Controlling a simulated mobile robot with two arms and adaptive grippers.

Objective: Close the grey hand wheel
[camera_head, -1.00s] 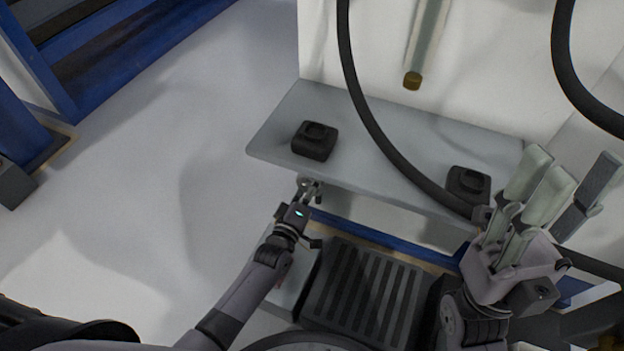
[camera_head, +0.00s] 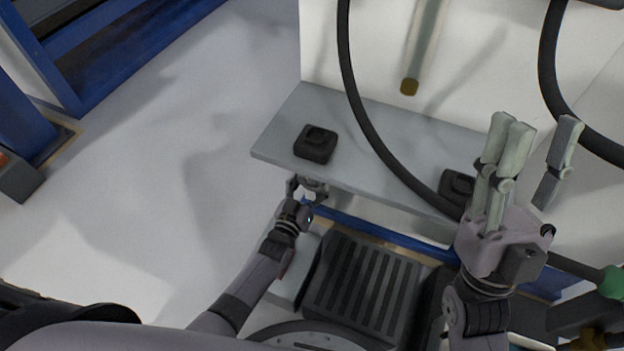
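I cannot make out a grey hand wheel in the head view. My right gripper (camera_head: 532,158) is at the right, fingers pointing up, in front of the grey shelf's right end. Its pale fingers stand apart from the darker opposing finger, with nothing between them. It hides part of the wall and shelf behind it. My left gripper (camera_head: 307,186) is small and dark, at the front edge of the shelf. Its fingers look spread, and I see nothing held in them.
A grey shelf (camera_head: 385,165) carries two black blocks (camera_head: 316,143) (camera_head: 457,186). A black hose (camera_head: 352,92) crosses it; another hose (camera_head: 549,75) hangs at right. A brass-tipped tube (camera_head: 409,87) hangs above. A green fitting (camera_head: 612,280) is at far right.

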